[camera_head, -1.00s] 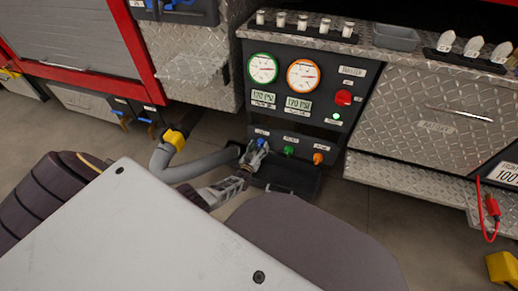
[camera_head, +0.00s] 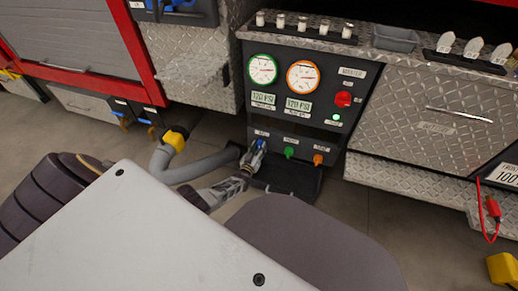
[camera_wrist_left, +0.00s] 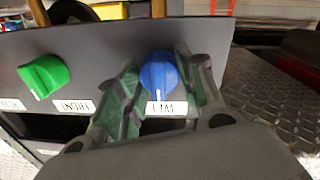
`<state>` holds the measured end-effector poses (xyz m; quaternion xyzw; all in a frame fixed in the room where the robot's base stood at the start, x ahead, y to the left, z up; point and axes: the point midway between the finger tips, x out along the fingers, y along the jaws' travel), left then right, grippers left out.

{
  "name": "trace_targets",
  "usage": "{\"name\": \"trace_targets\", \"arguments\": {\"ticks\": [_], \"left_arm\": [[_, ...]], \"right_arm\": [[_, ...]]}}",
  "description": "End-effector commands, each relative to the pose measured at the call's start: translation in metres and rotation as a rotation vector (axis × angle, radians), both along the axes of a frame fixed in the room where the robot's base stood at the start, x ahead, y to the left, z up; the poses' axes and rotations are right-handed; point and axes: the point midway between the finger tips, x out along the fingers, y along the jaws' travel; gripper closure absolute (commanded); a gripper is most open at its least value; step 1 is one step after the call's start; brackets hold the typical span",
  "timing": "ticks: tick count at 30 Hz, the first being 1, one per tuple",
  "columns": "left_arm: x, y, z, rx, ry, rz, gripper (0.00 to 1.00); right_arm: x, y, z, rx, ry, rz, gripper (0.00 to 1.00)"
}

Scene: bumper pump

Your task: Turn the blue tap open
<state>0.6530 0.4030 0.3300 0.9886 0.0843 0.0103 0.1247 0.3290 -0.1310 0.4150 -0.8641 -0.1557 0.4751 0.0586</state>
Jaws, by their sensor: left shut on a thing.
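The blue tap (camera_head: 260,144) is at the left of a row of three taps low on the dark pump panel. In the left wrist view the round blue knob (camera_wrist_left: 158,75) sits between the two fingers, with a white label below it. My left gripper (camera_head: 256,154) reaches in from the lower left and is shut on the blue tap. In the wrist view its fingers (camera_wrist_left: 158,70) lie on either side of the knob. The knob's far side is hidden. My right gripper is not in view.
A green tap (camera_head: 289,152) and an orange tap (camera_head: 318,159) sit to the right of the blue one. A dark tray (camera_head: 290,182) is below. A grey hose (camera_head: 205,167) with a yellow coupling (camera_head: 174,140) runs in from the left. Two gauges and a red button (camera_head: 343,98) are above.

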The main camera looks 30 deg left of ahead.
Motion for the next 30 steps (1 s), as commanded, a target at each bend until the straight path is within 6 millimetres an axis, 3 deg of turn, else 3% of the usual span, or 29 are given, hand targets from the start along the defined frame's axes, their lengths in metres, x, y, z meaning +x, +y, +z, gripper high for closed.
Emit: {"name": "trace_targets", "arguments": {"ticks": [11, 30], "left_arm": [[0.0, 0.0, 0.0, 0.122, 0.03, 0.001, 0.86], [0.0, 0.0, 0.001, 0.602, 0.146, 0.001, 0.86]], "right_arm": [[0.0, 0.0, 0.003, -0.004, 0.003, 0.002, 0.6], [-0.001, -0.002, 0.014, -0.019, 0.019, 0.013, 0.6]]}}
